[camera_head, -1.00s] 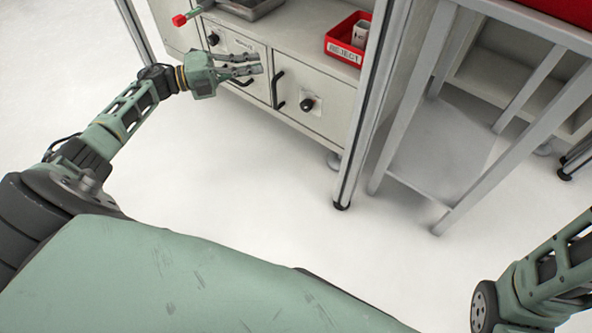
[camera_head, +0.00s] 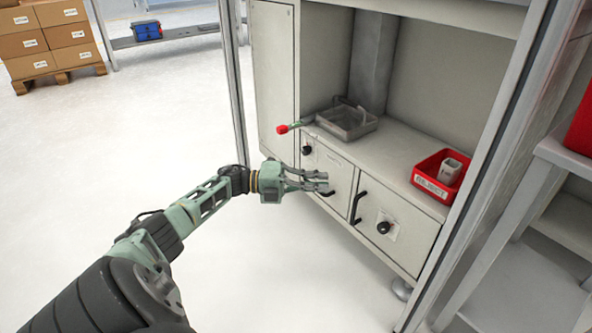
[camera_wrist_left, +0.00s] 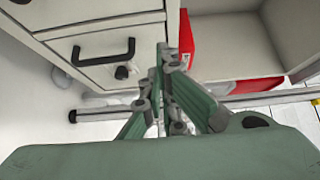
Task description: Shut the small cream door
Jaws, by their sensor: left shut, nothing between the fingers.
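The cream cabinet has two small cream doors under its worktop. The left one (camera_head: 340,169) carries a black handle, partly covered by my gripper, and a black knob. The right one (camera_head: 408,238) has a black bar handle (camera_head: 357,207) and a black knob (camera_head: 383,227). Both look about flush with the cabinet front; I cannot make out a clear gap. My left gripper (camera_head: 318,182) is shut and empty in front of the left door; contact cannot be told. In the left wrist view its fingers (camera_wrist_left: 170,58) show beside a cream front with a black handle (camera_wrist_left: 104,52). My right gripper is out of view.
A metal frame post (camera_head: 233,85) stands left of the cabinet, another (camera_head: 490,170) at right.

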